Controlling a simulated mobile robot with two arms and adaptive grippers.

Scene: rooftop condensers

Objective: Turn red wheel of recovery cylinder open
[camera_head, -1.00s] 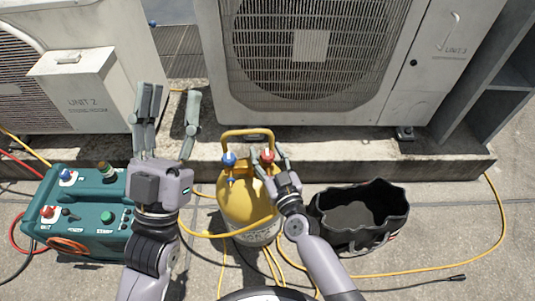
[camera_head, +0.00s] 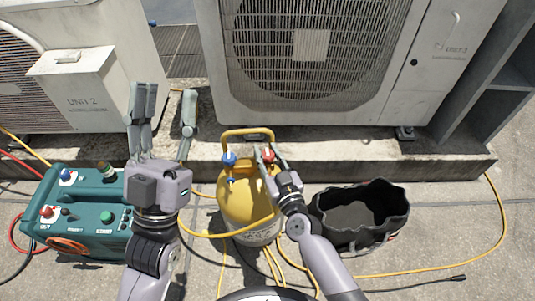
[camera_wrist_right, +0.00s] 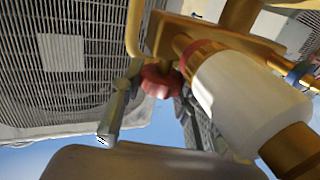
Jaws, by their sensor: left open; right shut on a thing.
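The yellow recovery cylinder (camera_head: 240,205) stands upright on the rooftop with a yellow carrying handle and two valves on top. Its red wheel (camera_head: 269,156) is on the right and partly hidden by my right gripper (camera_head: 267,153). In the right wrist view the red wheel (camera_wrist_right: 160,80) sits between my right fingers, which are shut on it beside a white-and-brass fitting (camera_wrist_right: 250,100). The blue wheel (camera_head: 229,159) is on the cylinder's left side, clear of both grippers. My left gripper (camera_head: 166,98) is open and empty, raised left of the cylinder.
A teal recovery machine (camera_head: 80,215) stands at the left. An open black tool bag (camera_head: 330,225) is right of the cylinder. Condenser units (camera_head: 310,60) stand behind on a concrete ledge (camera_head: 330,148). Yellow hoses (camera_head: 440,262) lie across the floor.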

